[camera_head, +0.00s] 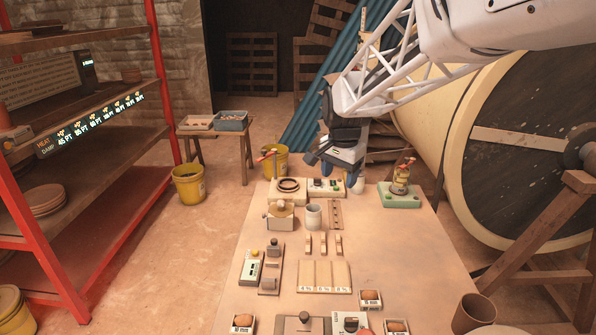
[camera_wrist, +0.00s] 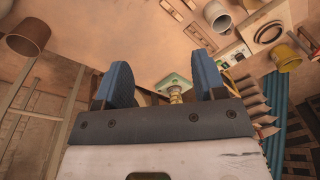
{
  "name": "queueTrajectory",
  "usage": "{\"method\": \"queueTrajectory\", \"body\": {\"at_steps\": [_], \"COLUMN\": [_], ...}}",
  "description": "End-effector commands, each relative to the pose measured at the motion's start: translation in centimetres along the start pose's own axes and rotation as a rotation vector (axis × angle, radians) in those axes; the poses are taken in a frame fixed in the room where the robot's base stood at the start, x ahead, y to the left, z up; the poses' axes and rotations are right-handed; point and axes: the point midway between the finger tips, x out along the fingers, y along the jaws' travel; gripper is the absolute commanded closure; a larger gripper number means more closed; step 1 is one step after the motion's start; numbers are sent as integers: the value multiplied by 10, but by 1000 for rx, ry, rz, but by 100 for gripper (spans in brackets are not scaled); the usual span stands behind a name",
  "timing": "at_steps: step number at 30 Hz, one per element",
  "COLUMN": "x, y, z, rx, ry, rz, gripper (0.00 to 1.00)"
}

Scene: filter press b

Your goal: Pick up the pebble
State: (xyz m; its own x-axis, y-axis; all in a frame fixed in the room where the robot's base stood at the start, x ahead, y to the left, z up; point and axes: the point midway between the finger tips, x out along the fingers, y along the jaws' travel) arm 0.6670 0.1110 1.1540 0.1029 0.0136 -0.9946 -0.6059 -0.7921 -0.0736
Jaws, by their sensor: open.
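No pebble can be told for certain. Small brown lumps lie in little labelled trays at the table's front: one tray (camera_head: 370,307) right of centre, one (camera_head: 397,333) at the front right and one (camera_head: 243,331) at the front left. They are too small to name. My gripper (camera_head: 332,168) hangs over the far edge of the table, well away from these trays. Its blue fingers are apart with nothing between them, as the wrist view (camera_wrist: 163,82) also shows. The lumps cannot be made out in the wrist view.
A green block (camera_head: 401,202) with a brass fitting stands at the table's back right. A grey cup (camera_head: 313,216) and small devices stand mid-table. A brown pot (camera_head: 470,313) is at the front right. The table's right middle is clear. A large drum (camera_head: 480,135) stands right.

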Motion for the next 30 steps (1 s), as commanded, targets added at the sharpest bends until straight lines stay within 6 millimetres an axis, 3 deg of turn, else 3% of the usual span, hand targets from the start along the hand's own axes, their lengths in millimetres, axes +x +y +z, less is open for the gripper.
{"method": "queueTrajectory", "body": {"at_steps": [15, 30], "x": [73, 167], "y": [-126, -237], "z": [-44, -63], "rx": [227, 444], "ry": [-33, -51], "rz": [36, 78], "gripper": [36, 36]}}
